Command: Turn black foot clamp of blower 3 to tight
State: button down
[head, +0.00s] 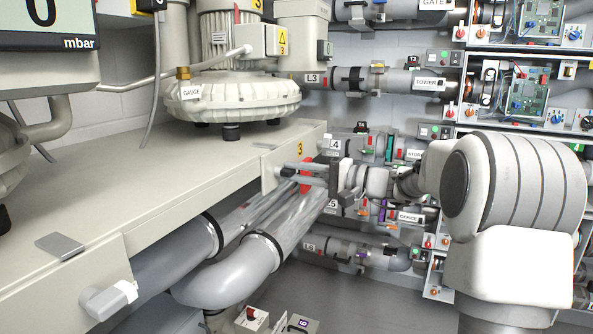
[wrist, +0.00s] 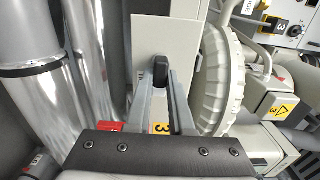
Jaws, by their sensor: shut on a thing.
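Blower 3 (head: 240,95) is a round beige machine on a bench in the head view. Its ribbed housing (wrist: 222,80) shows on the right in the wrist view. A pale panel marked with a yellow 3 (head: 298,149) is on the bench end below it. The black foot clamp (wrist: 159,70) stands upright against the pale panel in the wrist view. My gripper (head: 288,172) reaches to that panel from the right. In the wrist view, its grey fingers (wrist: 160,88) are shut on the clamp's black handle.
Clear tubes (head: 300,215) run close beneath my gripper, joining a grey elbow pipe (head: 235,285). A red part (wrist: 110,127) sits beside the fingers. Labelled pipes line the back wall.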

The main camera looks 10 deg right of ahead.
dwell(0.3)
jog(key=c, duration=0.8)
grip_release()
jog(key=shift+d, duration=0.1)
jog(key=p+v, duration=0.1)
jog(key=v, duration=1.6)
jog(key=shift+s+p, duration=0.15)
jog(key=shift+p, duration=0.2)
